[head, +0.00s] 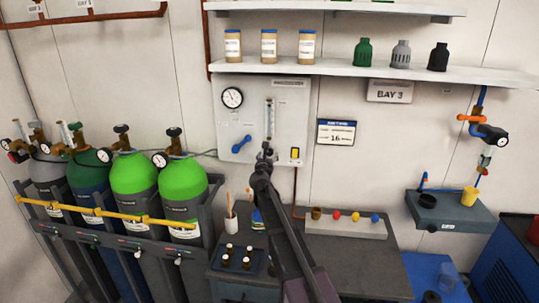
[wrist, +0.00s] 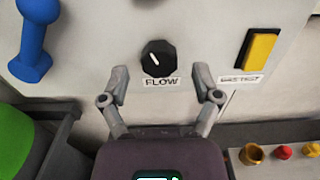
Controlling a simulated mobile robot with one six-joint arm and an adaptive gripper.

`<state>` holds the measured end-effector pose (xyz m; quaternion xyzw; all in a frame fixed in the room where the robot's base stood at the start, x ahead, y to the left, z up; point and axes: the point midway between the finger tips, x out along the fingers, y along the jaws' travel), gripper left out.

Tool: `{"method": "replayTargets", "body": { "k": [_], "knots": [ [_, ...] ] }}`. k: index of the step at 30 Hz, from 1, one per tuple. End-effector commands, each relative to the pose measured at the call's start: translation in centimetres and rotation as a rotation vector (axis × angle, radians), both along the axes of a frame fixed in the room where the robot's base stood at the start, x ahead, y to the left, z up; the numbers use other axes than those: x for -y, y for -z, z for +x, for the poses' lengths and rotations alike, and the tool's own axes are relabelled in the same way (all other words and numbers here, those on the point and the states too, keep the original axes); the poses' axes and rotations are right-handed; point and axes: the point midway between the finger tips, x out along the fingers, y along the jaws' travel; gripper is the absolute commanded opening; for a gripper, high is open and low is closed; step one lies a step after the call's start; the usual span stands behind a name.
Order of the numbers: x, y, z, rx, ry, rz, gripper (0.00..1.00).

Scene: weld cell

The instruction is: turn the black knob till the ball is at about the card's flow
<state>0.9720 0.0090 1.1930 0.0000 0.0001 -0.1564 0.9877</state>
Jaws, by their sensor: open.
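The black knob (wrist: 159,58) with a white pointer mark sits on the grey wall panel above a FLOW label in the wrist view. Its pointer leans up and to the left. My gripper (wrist: 160,76) is open, its fingers to the left and right below the knob, apart from it. In the head view my gripper (head: 265,153) is in front of the panel's lower part and hides the knob. The flow tube (head: 269,118) stands upright on the panel (head: 292,93); its ball is too small to make out. The card (head: 336,132) on the wall right of the panel reads 16.
A blue lever (wrist: 32,40) is left of the knob and a yellow switch (wrist: 259,52) is right of it. Green gas cylinders (head: 184,188) stand at the left. A bench tray (head: 340,228) with coloured caps lies below. A shelf (head: 380,72) runs above.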

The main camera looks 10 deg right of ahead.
Motion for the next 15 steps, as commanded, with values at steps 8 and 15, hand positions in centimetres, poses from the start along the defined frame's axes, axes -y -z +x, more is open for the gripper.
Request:
{"method": "replayTargets", "body": {
  "k": [8, 15],
  "knots": [
    [0.5, 0.0, 1.7, 0.000, -0.001, 0.000, 0.81],
    [0.5, 0.0, 1.7, 0.000, -0.001, 0.000, 0.81]
  ]
}}
